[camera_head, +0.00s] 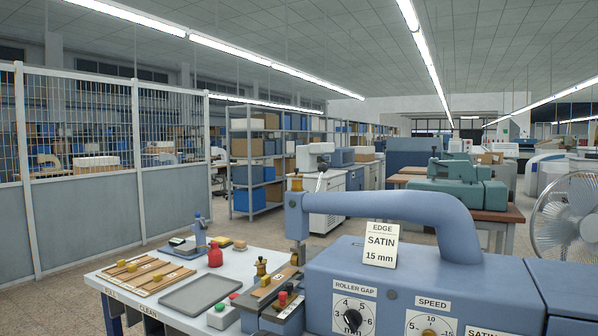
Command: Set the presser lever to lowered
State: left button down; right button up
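A blue machine (450,280) fills the lower right, with a thick curved arm (400,207) reaching left to an upright head (297,215). A small brass-coloured knob (297,184) tops the head. I cannot pick out for sure which part is the presser lever or whether it is raised or lowered. The head's lower end is above the table's right end, near small fittings. A card reading EDGE SATIN 15 mm (381,245) stands by the arm. Neither of my grippers is in view.
A white table (245,262) holds a grey tray (200,294), a wooden rack (145,276), a red bottle (215,257) and a button box (222,317). Roller gap (353,314) and speed (430,327) dials face me. A fan (570,222) stands at right.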

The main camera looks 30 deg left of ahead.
aim_at(323, 167)
jog(key=k+j, duration=0.1)
jog(key=j, duration=0.3)
jog(key=k+j+z, duration=0.1)
jog(key=j, duration=0.35)
jog(key=k+j, duration=0.1)
jog(key=j, duration=0.3)
jog(key=k+j+z, duration=0.1)
jog(key=j, duration=0.3)
jog(key=k+j+z, duration=0.1)
jog(key=j, duration=0.3)
jog(key=k+j, duration=0.2)
jog(key=j, duration=0.15)
